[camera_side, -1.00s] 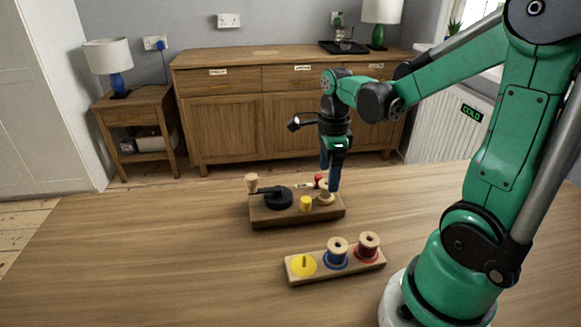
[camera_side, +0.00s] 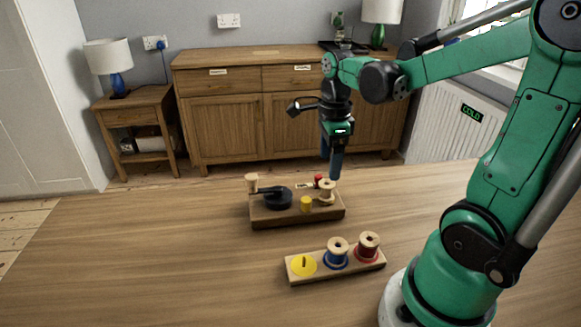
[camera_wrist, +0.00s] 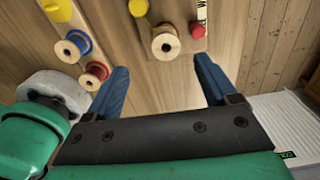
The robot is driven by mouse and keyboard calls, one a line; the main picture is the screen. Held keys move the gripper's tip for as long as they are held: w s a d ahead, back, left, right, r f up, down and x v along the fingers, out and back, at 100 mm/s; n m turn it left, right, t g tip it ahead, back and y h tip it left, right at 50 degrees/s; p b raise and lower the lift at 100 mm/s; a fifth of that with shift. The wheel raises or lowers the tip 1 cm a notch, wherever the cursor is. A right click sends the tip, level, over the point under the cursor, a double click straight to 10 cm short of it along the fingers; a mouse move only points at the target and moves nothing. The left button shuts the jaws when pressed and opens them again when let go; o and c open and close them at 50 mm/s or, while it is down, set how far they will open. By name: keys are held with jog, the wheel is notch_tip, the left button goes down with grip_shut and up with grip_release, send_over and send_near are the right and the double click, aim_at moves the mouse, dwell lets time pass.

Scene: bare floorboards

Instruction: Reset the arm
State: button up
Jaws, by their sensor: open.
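My gripper (camera_side: 331,165) has two blue fingers and points down above the right end of a wooden board (camera_side: 285,219). In the wrist view my gripper (camera_wrist: 163,90) is open, with nothing between its fingers. A wooden spool (camera_side: 326,190) stands on the board, just below the fingertips; the same spool (camera_wrist: 165,42) shows ahead of the gap between the fingers in the wrist view. The green arm is extended over the table from the right.
The board also carries a black crank (camera_side: 278,197), a yellow cylinder (camera_side: 306,203) and a red knob (camera_side: 318,180). A smaller board (camera_side: 318,272) in front holds a blue spool (camera_side: 336,254), a red spool (camera_side: 368,247) and a yellow disc (camera_side: 303,265). The table's left side is clear.

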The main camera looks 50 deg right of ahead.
jog(key=shift+w+a+r+n, duration=0.1)
jog(key=shift+a+n, duration=0.2)
jog(key=shift+n, duration=0.3)
jog(key=w+a+r+n+t, duration=0.1)
jog(key=a+n+t, duration=0.6)
jog(key=n, duration=1.9)
jog(key=a+r, duration=0.1)
jog(key=a, duration=0.3)
jog(key=shift+r, duration=0.15)
jog(key=shift+a, duration=0.1)
